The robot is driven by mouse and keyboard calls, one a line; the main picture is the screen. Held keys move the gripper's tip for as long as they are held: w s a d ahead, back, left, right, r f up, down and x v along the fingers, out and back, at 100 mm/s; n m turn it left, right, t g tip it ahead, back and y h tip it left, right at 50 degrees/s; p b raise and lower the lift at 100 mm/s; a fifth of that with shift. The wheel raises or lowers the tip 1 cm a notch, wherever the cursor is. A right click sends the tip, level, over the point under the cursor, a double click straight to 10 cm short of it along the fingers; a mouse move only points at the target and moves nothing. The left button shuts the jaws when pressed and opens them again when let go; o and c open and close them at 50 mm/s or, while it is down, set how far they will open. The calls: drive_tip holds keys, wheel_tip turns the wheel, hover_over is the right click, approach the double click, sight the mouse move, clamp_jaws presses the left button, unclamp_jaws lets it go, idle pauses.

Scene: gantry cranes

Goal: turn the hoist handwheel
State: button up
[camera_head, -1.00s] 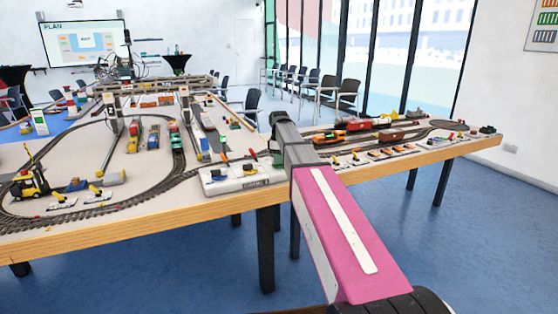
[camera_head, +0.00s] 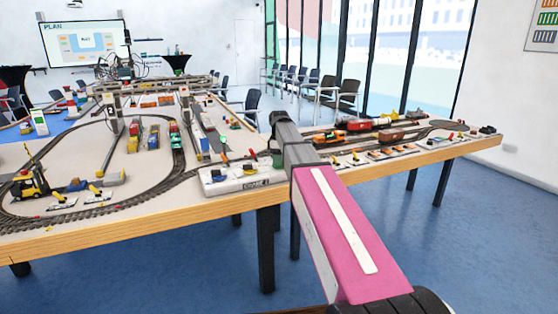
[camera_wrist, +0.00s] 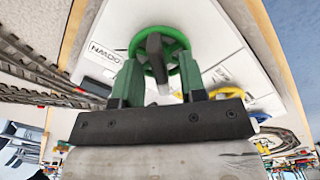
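The green hoist handwheel (camera_wrist: 173,36), with a dark grey bar across its middle, sits on a white control panel (camera_wrist: 217,30) in the wrist view. My gripper (camera_wrist: 160,60) is at the wheel, with its two green fingers wide apart. The fingertips overlap the left and right sides of the rim, with the grey bar between them. I cannot tell whether they touch the rim. In the head view, the white panel (camera_head: 233,184) is at the table's front edge, and my arm hides much of the wheel area.
Yellow and blue controls (camera_wrist: 228,92) lie right of the wheel in the wrist view. A model gantry crane (camera_head: 150,86) spans the tracks at the back left. A toy forklift (camera_head: 29,183) stands far left. Red and orange wagons (camera_head: 355,125) stand on the right tracks.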

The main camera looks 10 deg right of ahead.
wheel_tip(320, 180, up, 11)
drive_tip(key=shift+f, duration=0.2)
idle(1.5)
